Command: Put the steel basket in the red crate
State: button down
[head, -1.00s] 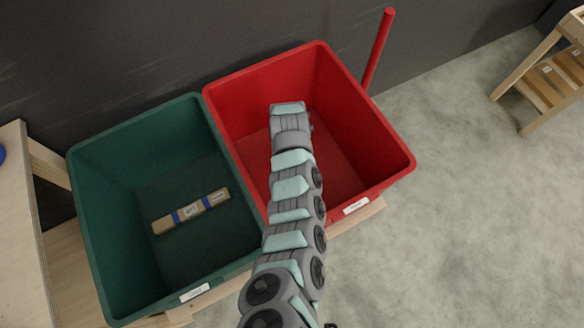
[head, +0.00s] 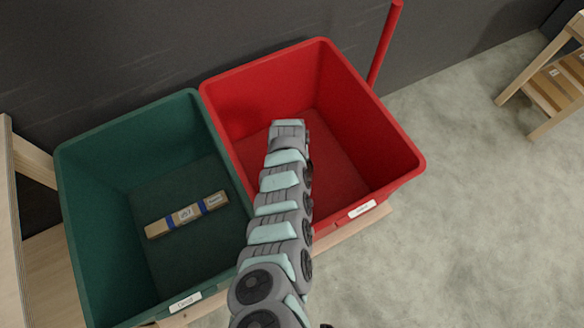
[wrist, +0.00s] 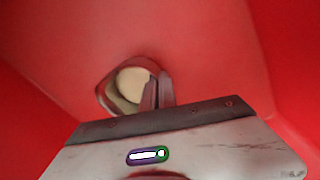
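The red crate (head: 395,150) stands at the middle of the head view. My arm reaches over its front rim, with its far end over the inside. The wrist view shows the crate's red inside (wrist: 235,50) all around. There, my gripper (wrist: 158,82) has its two fingers close together. A small rounded vessel with a greyish-pink rim and a cream inside (wrist: 130,82), probably the steel basket, is at the fingers' left, partly behind one finger. I cannot tell whether its rim is pinched between them or whether it rests on the floor. The head view hides it behind my arm.
A green crate (head: 85,215) stands directly left of the red one, with a brown package with blue bands (head: 186,215) on its floor. A red pole (head: 384,45) rises behind the red crate. A wooden shelf (head: 550,80) is at far right; the floor between is clear.

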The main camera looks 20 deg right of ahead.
jog(key=shift+f, duration=0.15)
jog(key=c, duration=1.7)
grip_release()
jog(key=shift+a+r+p, duration=0.15)
jog(key=shift+r+p, duration=2.95)
jog(key=shift+r, duration=3.05)
